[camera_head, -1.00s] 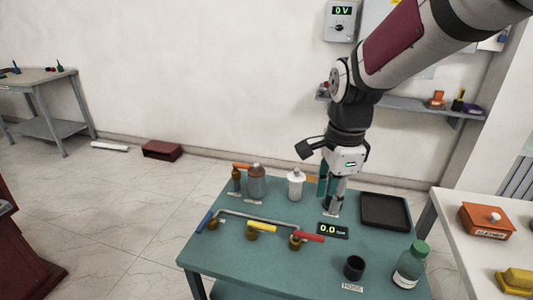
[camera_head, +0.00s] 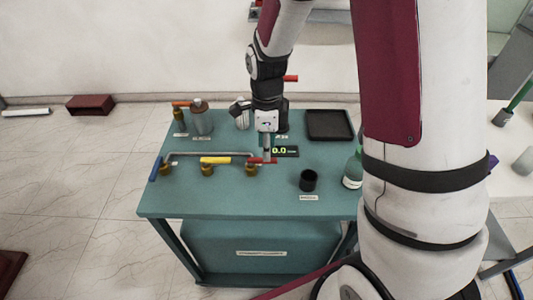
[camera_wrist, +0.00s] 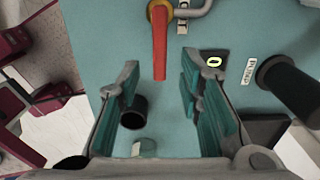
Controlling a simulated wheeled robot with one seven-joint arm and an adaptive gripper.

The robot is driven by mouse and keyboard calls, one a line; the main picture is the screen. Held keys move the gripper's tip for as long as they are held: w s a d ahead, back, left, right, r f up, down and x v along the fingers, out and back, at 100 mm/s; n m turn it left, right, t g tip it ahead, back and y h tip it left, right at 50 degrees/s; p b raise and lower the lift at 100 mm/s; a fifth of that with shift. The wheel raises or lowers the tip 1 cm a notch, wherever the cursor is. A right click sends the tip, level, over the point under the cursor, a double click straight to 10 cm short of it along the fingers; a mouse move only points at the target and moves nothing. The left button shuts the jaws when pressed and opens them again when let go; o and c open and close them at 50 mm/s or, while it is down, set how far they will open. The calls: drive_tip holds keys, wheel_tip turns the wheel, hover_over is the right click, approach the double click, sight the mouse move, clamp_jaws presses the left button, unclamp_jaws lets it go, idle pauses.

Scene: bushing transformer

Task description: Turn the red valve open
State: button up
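The red valve (camera_head: 262,161) sits at the right end of a grey pipe on the teal table (camera_head: 225,193). Its red lever points right in the head view. In the wrist view the lever (camera_wrist: 160,45) points down the picture from a brass body. My gripper (camera_head: 266,152) is over the lever in the head view, with its fingers pointing down. In the wrist view my gripper (camera_wrist: 160,95) is open and empty, and the lever's tip lies just ahead of the gap between the teal finger pads. Whether a finger touches the lever cannot be told.
A yellow-handled valve (camera_head: 214,161) and a blue-handled valve (camera_head: 156,169) share the pipe. A black cup (camera_head: 308,180), a black tray (camera_head: 329,124) and a green-capped bottle (camera_head: 352,172) stand nearby. Bottles stand at the back left.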

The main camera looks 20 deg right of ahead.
sight(262, 161)
drive_tip(key=shift+f, duration=1.75)
clamp_jaws()
